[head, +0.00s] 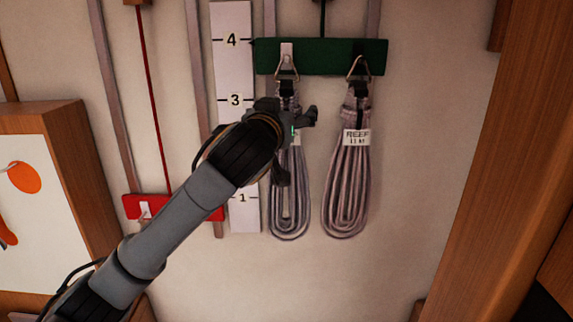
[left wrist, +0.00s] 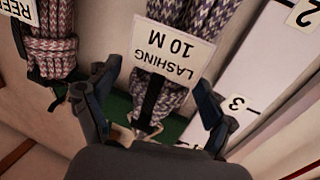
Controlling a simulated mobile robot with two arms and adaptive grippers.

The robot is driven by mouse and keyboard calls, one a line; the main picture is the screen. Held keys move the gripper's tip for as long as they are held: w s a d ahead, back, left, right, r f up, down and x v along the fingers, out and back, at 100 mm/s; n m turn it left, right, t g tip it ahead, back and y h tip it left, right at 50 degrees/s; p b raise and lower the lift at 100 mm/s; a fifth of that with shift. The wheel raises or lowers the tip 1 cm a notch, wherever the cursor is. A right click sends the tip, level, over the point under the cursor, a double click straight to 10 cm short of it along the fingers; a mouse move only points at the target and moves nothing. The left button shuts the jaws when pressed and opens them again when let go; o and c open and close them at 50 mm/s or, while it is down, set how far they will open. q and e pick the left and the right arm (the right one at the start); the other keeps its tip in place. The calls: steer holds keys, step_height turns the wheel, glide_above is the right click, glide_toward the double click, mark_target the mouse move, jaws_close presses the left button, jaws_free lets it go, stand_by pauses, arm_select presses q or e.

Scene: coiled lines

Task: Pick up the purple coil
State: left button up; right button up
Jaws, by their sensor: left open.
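Two looped rope coils hang by metal rings from a green rail (head: 322,57) in the head view. The left coil (head: 289,215) is greyish purple; the right coil (head: 346,200) is mauve-grey. My left gripper (head: 296,146) is open in front of the left coil's upper part. In the left wrist view, its fingers (left wrist: 157,77) stand either side of this coil (left wrist: 178,97), tagged "LASHING 10 M". The other coil (left wrist: 52,58), tagged "REEF", is outside the fingers. My right gripper is not in view.
A white numbered scale board (head: 233,70) stands just left of the coils. A red block (head: 135,207) hangs further left, beside a wooden cabinet (head: 90,150). A wooden post (head: 500,180) rises at the right. Bare wall shows below the coils.

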arm_select(q)
steer(key=c, duration=1.7)
steer(key=shift+r, duration=0.1)
jaws_close()
steer(key=shift+r, duration=0.1)
